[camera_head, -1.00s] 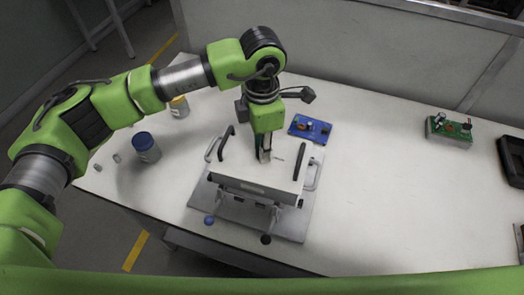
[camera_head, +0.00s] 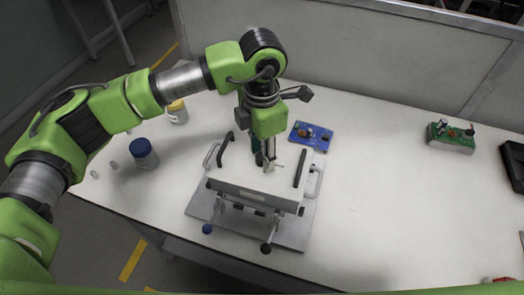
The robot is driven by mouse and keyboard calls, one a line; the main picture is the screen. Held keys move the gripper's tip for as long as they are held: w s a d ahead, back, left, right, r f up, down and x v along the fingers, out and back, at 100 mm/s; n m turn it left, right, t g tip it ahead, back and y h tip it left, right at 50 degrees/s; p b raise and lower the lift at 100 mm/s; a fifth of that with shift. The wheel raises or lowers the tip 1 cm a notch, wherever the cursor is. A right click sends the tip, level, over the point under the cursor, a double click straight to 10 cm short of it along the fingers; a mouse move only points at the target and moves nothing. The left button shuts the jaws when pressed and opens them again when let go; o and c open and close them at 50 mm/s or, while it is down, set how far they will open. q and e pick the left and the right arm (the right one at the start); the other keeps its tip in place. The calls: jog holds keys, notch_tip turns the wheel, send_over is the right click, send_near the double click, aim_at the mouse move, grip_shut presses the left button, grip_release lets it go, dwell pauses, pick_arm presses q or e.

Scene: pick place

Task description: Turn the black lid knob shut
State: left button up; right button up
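A box-like fixture with a white lid (camera_head: 240,176) and two black bar handles stands on a grey baseplate (camera_head: 292,234). Two ball knobs show at its front: a black knob (camera_head: 265,248) at the right and a blue knob (camera_head: 207,229) at the left. My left gripper (camera_head: 264,163) points down over the middle of the lid, behind both front knobs and apart from them. Its two fingers look spread, with a narrow gap between them. Whether the fingertips touch the lid or something small on it is hard to tell. My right gripper is not in view.
A blue circuit board (camera_head: 311,136) lies just behind the fixture. A blue-capped jar (camera_head: 144,155) and a yellow-capped jar (camera_head: 178,112) stand at the left. A green circuit board (camera_head: 452,137) and a black tray (camera_head: 514,165) are at the right. The table between is clear.

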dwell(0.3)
pick_arm(q)
notch_tip(320, 180, up, 12)
dwell(0.5)
jog(key=shift+s+f, duration=0.1)
dwell(0.3)
